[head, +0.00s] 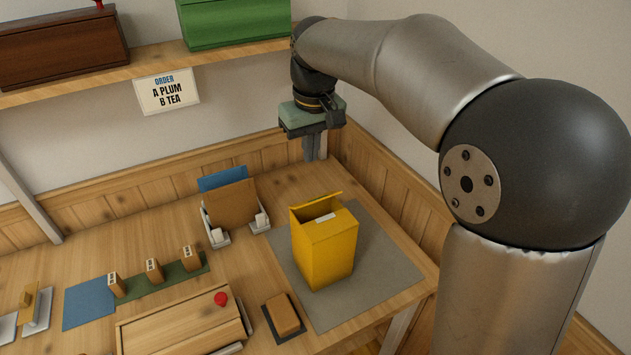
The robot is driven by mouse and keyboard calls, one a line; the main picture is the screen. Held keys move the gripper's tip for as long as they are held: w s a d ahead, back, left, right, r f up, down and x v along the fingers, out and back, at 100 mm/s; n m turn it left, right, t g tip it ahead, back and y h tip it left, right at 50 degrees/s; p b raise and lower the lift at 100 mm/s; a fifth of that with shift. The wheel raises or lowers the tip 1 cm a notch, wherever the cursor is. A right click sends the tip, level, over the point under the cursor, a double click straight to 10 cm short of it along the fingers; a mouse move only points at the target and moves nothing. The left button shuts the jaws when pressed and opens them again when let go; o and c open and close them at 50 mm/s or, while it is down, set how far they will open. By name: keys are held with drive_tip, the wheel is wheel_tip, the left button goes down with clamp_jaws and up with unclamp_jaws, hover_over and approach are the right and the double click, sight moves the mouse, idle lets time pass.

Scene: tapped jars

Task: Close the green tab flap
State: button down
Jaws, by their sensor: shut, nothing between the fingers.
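A yellow box (327,252) stands upright on a grey mat (385,262) at the right of the table. A yellow flap (317,205) shows raised along the back of its top, and a small pale label lies near the top front. I cannot make out a green tab on it. My gripper (313,155) points down, shut and empty, above and behind the box near the back wall. It is apart from the box.
A stand with brown and blue cards (231,205) is left of the box. A brown block on a dark pad (283,314), a wooden case with a red knob (180,322) and several small labelled blocks stand in front and left. A shelf (110,75) hangs above.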

hover_over(316, 198)
drive_tip(key=w+a, duration=0.1)
wheel_tip(316, 198, down, 5)
drive_tip(key=shift+f, duration=0.15)
drive_tip(key=shift+s+d+f, duration=0.35)
drive_tip(key=shift+s+f, duration=0.25)
drive_tip(key=shift+f, duration=0.15)
drive_tip(key=shift+s+d+f, duration=0.1)
drive_tip(key=shift+s+f, duration=0.15)
drive_tip(key=shift+f, duration=0.25)
drive_tip(key=shift+d+f, duration=0.1)
drive_tip(key=shift+d, duration=0.05)
